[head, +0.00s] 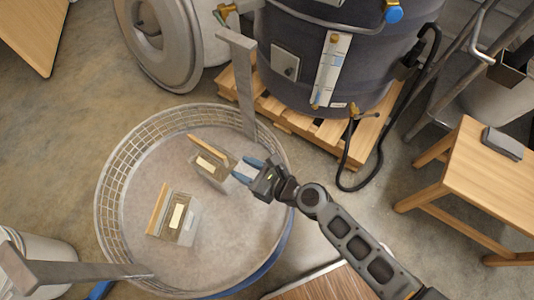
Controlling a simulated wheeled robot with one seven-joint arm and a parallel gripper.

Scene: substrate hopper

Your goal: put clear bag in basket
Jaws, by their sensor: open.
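The basket (113,165) is a large round wire-rimmed one with a pale grey floor, filling the lower left of the head view. One clear bag (187,235) with a tan top edge and a pale label lies inside it, left of its middle. A second clear bag (207,173), also with a tan strip and pale label, is within the basket's outline, nearer the back right. My gripper (241,170) reaches over the basket's right rim. Its blue-tipped fingers are open, close at the right end of the second bag. I cannot tell whether they touch it.
A grey metal bar (242,85) rises at the basket's back rim, another (80,272) at its lower left. A dark vessel (345,55) stands on a wooden pallet (290,115) behind. A wooden stool (480,175) holds a grey block (503,143) at right. Floor at left is clear.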

